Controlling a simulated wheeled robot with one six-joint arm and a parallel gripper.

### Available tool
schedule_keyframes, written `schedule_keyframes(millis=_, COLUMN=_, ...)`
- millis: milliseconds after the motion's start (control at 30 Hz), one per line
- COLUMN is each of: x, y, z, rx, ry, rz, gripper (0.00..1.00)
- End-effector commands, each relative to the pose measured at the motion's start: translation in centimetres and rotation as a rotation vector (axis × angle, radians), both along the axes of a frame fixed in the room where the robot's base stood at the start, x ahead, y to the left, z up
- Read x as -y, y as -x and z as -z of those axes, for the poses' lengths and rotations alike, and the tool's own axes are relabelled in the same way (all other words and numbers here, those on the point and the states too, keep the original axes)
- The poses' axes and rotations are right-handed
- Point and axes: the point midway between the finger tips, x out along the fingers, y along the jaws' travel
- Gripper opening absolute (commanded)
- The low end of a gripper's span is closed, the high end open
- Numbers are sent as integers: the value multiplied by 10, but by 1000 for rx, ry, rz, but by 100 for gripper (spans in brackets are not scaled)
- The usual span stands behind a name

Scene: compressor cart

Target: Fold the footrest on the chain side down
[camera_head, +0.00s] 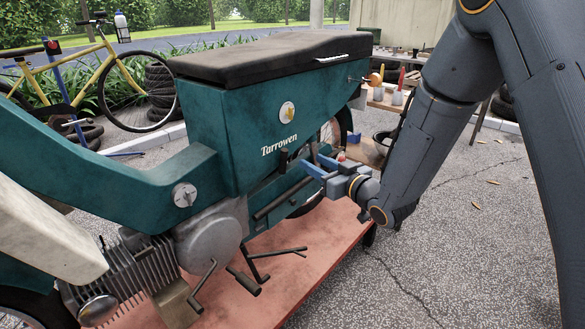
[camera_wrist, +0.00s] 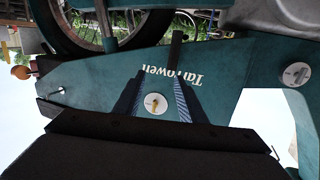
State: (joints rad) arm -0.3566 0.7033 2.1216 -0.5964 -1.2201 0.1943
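The teal moped marked Tarrowen (camera_head: 224,120) stands on a red platform. A short dark peg (camera_head: 284,160), which looks like the footrest, stands upright against its side below the lettering. My gripper (camera_head: 312,166) is just right of the peg, its blue-padded fingers pointing at the bodywork. In the wrist view, where the moped appears upside down, the gripper (camera_wrist: 158,78) is open with nothing between its fingertips. A dark upright bar (camera_wrist: 177,48), probably the same peg, lies beyond the right-hand fingertip. I cannot tell whether they touch.
The red platform (camera_head: 315,235) has a free edge at the right. Pedal and crank parts (camera_head: 247,281) stick out low in front. A dark horizontal tube (camera_head: 282,198) runs below the peg. A workbench (camera_head: 385,100) with bottles stands behind; open pavement (camera_head: 450,230) lies right.

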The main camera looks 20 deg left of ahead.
Motion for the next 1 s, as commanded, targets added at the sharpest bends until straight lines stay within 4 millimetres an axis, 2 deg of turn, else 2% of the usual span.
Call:
schedule_keyframes(millis=33, x=-10, y=2, z=6, rx=15, ry=-27, rz=-28, gripper=37)
schedule_keyframes(millis=233, x=-28, y=5, z=3, rx=43, ry=-76, rz=-74, gripper=37)
schedule_keyframes(millis=600, x=-72, y=-25, z=2, rx=43, ry=-76, rz=-71, gripper=37)
schedule_keyframes(millis=800, x=-85, y=-33, z=2, rx=41, ry=-75, rz=-70, gripper=37)
schedule_keyframes(millis=1000, x=-87, y=-35, z=2, rx=41, ry=-75, rz=-70, gripper=37)
